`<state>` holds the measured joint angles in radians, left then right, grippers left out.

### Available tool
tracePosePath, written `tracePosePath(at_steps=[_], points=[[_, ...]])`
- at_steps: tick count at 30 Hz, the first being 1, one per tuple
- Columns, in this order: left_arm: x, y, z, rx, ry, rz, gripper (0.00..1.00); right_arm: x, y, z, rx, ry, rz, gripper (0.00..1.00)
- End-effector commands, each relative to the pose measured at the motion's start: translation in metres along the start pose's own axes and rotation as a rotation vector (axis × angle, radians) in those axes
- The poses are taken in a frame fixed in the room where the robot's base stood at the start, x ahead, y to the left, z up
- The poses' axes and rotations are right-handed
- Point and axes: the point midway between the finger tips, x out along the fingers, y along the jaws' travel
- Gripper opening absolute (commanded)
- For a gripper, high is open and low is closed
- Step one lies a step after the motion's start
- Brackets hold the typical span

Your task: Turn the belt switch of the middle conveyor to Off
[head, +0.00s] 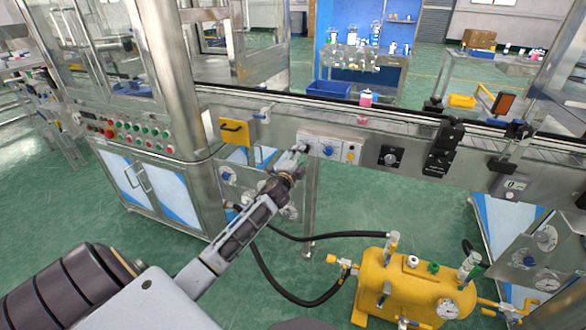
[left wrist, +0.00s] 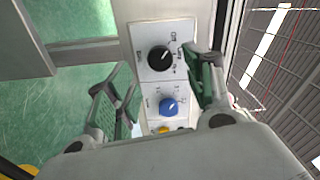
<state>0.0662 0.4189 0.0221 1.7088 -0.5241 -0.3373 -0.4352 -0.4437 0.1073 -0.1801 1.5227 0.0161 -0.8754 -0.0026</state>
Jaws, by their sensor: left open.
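A pale control panel (head: 339,146) is on the conveyor's front rail in the head view. In the left wrist view the panel (left wrist: 148,36) carries a black rotary knob (left wrist: 160,58) with small lettering around it that I cannot read surely. Beside it is a blue knob (left wrist: 168,107), seen also in the head view (head: 328,151). My left gripper (head: 298,151) is at the panel's left end. In the left wrist view the gripper (left wrist: 160,72) is open, its fingers on either side of the black knob, apparently not touching it. The gripper hides the black knob in the head view.
A yellow button (head: 350,157) is at the panel's right. Another black knob (head: 390,158) and dark sensor brackets (head: 446,140) stand farther right on the rail. A yellow box (head: 236,131) is to the left. A yellow tank (head: 412,285) with black hoses stands below.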

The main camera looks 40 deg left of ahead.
Motion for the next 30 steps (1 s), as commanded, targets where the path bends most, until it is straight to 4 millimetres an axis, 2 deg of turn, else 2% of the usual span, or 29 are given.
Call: tracePosePath(at_steps=[21,30], points=[[-0.059,0.001,0.000,-0.001,0.000,0.002,0.53,0.000,0.000,0.000,0.000,0.000,0.000,0.40],[-0.069,0.001,0.001,0.000,-0.001,0.001,0.53,0.000,0.000,0.000,0.000,0.000,0.000,0.40]])
